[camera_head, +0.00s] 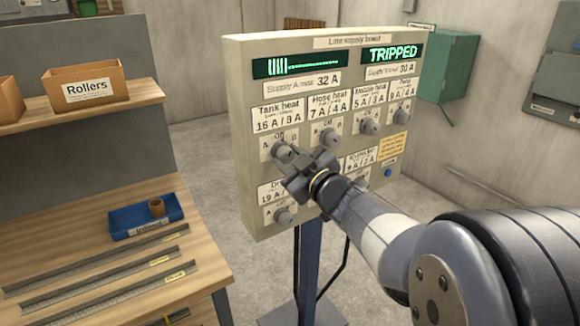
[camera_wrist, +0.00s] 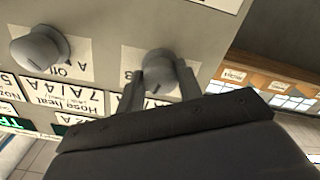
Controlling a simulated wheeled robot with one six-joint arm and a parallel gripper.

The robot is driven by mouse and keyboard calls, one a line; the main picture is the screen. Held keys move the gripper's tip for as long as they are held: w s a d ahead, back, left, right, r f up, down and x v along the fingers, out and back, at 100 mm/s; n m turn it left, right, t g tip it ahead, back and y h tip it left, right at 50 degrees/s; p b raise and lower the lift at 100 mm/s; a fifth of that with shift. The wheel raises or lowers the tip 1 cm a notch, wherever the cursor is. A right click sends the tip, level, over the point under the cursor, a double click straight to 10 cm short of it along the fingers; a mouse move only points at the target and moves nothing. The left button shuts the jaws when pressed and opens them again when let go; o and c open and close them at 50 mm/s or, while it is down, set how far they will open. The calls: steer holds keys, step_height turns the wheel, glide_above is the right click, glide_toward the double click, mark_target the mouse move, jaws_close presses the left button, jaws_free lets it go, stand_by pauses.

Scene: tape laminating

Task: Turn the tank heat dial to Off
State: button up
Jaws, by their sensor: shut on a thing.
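The line supply board (camera_head: 330,110) is a beige panel with several grey dials. The tank heat dial (camera_head: 282,151) is at the upper left, under the label "Tank heat 16 A / 8 A" with "Off" above the dial. My gripper (camera_head: 286,160) is at this dial, and its fingers partly hide it. In the wrist view the fingers are on either side of a grey dial (camera_wrist: 160,68), shut on it. A letter "B" shows beside that dial.
The hose heat dial (camera_head: 327,136) is close on the right and also shows in the wrist view (camera_wrist: 40,46). The display (camera_head: 394,54) reads "TRIPPED". A wooden bench (camera_head: 200,262) with a blue tray (camera_head: 120,222) stands at left. A green box (camera_head: 447,62) hangs behind.

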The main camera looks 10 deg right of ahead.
steer(key=shift+n+b, duration=0.7)
steer(key=shift+n, duration=0.6)
steer(key=o, duration=1)
steer(key=v, duration=1)
steer(key=shift+s+d+p, duration=0.15)
steer(key=shift+s+p, duration=0.15)
steer(key=shift+s, duration=0.1)
